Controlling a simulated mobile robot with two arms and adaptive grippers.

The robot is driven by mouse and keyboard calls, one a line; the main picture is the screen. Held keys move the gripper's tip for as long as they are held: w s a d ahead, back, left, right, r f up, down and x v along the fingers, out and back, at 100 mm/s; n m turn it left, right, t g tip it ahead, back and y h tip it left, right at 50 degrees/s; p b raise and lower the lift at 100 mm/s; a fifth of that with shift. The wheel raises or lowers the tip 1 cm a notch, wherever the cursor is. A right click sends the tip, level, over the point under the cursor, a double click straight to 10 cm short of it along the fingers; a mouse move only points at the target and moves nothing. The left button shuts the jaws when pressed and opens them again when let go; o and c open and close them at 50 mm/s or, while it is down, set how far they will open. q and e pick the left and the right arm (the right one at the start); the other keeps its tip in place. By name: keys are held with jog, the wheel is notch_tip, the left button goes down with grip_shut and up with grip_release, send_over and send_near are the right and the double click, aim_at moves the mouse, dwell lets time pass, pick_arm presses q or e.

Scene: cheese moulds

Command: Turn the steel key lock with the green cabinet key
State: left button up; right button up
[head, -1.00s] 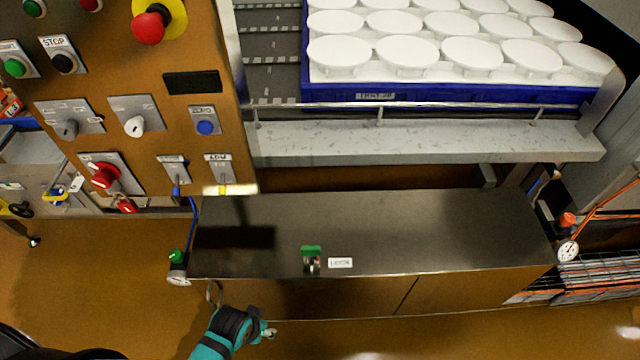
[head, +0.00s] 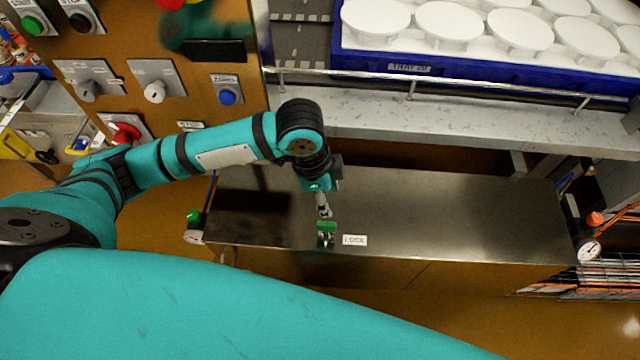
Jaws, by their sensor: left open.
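The green cabinet key (head: 326,226) stands on the steel cabinet top near its front edge. The steel key lock (head: 325,240) is just under it, small and partly hidden by the key. A white label (head: 354,240) lies to its right. My left gripper (head: 323,212) points down just behind the key. It is open, and its fingertips are close to the key; I cannot tell whether they touch it. My right gripper does not show.
The steel cabinet top (head: 450,215) is mostly clear. A control panel (head: 190,110) with knobs and buttons stands at the upper left. A blue crate (head: 480,75) of white moulds sits on the conveyor behind a metal rail. A gauge (head: 589,250) is at the right.

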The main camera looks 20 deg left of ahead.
aim_at(325, 224)
pick_arm(q)
jog(key=shift+y, duration=0.3)
jog(key=f, duration=1.6)
jog(key=shift+w+d+f+b, duration=0.1)
jog(key=shift+w+d+b, duration=0.1)
jog(key=shift+b, duration=0.15)
grip_shut()
